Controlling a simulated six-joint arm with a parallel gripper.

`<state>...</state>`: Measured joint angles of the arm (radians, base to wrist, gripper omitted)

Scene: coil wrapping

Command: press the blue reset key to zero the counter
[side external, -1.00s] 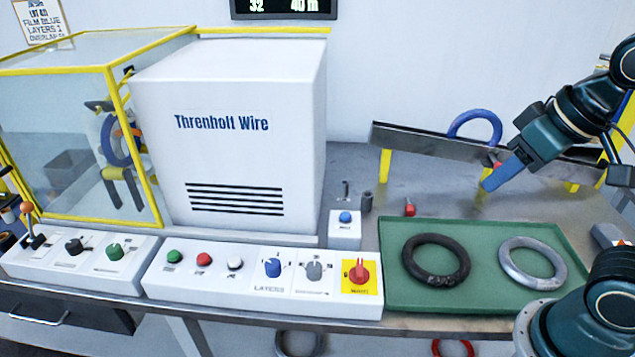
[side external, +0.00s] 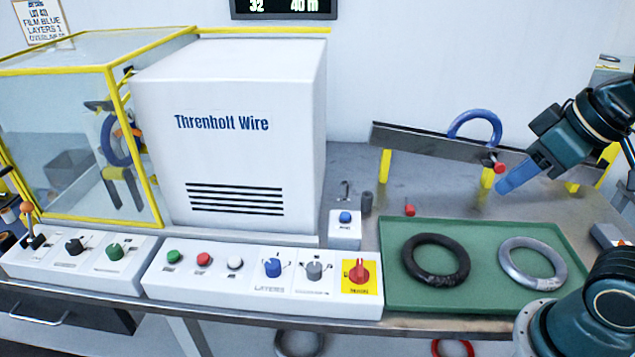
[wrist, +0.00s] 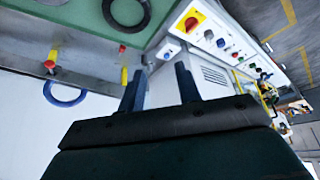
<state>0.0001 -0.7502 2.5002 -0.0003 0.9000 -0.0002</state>
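The blue reset key (side external: 345,217) is a small round blue button on top of a low white box (side external: 344,238), between the machine housing and the green tray. In the wrist view the white box (wrist: 167,51) shows beyond the fingertips; its label is too small to read. My gripper (side external: 502,188) is well to the right of the key and higher, above the back of the green tray. In the wrist view its two fingers (wrist: 159,69) are apart with nothing between them.
A green tray (side external: 395,300) holds a black ring (side external: 410,262) and a grey ring (side external: 507,265). Behind are a sloped rail (side external: 420,140) with a blue ring (side external: 480,117) and a small red-capped post (side external: 409,209). A control panel (side external: 160,288) runs along the front. The white housing (side external: 230,150) stands left of the key.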

